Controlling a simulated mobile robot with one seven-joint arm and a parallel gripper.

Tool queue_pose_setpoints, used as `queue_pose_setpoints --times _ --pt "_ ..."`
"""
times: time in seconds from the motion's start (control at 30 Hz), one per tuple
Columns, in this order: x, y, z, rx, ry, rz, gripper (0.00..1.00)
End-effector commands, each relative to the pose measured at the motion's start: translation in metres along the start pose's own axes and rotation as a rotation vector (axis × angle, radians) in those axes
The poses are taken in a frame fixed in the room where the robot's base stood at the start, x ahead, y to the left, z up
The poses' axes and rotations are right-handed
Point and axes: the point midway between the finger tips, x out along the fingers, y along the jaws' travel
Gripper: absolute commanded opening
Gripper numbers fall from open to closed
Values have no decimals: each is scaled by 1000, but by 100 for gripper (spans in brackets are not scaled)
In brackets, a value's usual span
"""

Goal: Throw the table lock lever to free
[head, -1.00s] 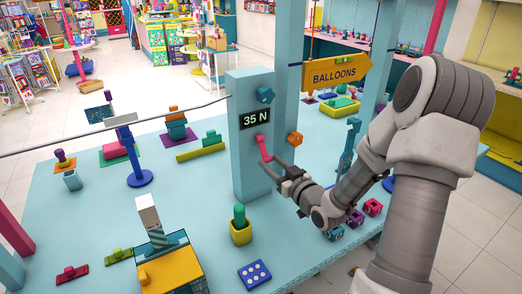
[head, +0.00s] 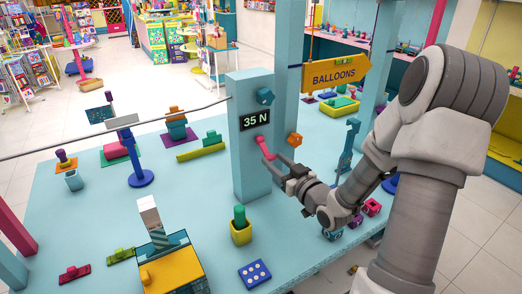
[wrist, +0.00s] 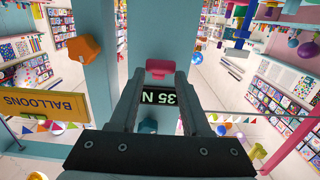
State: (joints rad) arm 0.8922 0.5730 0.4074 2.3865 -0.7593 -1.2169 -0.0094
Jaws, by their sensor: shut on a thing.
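The pink lever (head: 264,148) sticks out from the front of a light blue post (head: 250,172), just below a black display reading 35 N (head: 255,119). It slants down to the right. My gripper (head: 279,168) is at the lever's lower end, reaching in from the right. In the wrist view the pink lever end (wrist: 159,67) sits between the fingertips (wrist: 158,77), and my gripper is shut on it. The exact contact is hard to make out. No marking for lock or free is readable.
An orange knob (head: 294,140) sits to the lever's right and a blue knob (head: 265,96) above. A yellow pot with a green piece (head: 240,228) and a blue dotted block (head: 254,274) stand in front. A yellow BALLOONS sign (head: 336,74) hangs behind.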

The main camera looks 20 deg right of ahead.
Motion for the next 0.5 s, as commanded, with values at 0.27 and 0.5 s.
queue_pose_setpoints --times 0.27,0.5 --pt "0 0 -1 0 3 1 3" --pt "-4 1 -12 0 3 1 3"
